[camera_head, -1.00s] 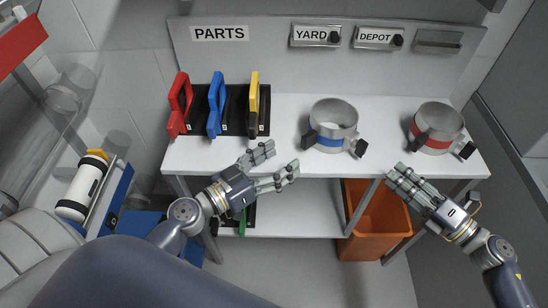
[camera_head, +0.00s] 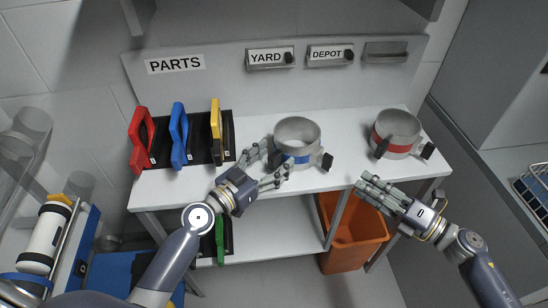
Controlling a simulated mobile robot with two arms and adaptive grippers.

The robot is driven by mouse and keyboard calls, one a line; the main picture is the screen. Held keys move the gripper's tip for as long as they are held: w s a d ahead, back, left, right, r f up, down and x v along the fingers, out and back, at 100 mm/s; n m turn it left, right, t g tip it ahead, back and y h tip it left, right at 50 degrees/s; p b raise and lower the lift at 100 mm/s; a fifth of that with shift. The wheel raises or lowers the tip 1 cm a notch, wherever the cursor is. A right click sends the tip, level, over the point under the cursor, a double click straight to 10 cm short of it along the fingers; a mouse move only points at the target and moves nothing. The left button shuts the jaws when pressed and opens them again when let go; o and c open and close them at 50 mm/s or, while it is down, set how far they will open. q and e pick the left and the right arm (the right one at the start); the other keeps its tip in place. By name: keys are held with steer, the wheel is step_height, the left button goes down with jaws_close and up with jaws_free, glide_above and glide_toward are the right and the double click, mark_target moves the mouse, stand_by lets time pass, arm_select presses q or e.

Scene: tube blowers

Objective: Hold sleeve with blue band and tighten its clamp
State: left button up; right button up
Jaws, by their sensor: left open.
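The sleeve with the blue band (camera_head: 297,137) stands upright on the white table, a grey metal ring with a dark clamp knob (camera_head: 327,161) at its right front. My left gripper (camera_head: 266,168) is open, with its fingers close around the left front side of this sleeve; I cannot tell whether they touch it. My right gripper (camera_head: 367,186) is in front of the table edge, right of the blue-band sleeve and clear of it. Its fingers lie close together, and its opening cannot be made out.
A sleeve with a red band (camera_head: 395,136) stands at the table's right. Red (camera_head: 140,132), blue (camera_head: 179,134) and yellow (camera_head: 216,125) handled parts stand in a dark rack at the left. An orange bin (camera_head: 352,240) is below the white table (camera_head: 350,125).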

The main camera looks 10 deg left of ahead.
arm_select(q)
steer(key=shift+w+d, duration=0.2)
steer(key=shift+w, duration=0.1)
jaws_close()
stand_by(0.4)
stand_by(0.8)
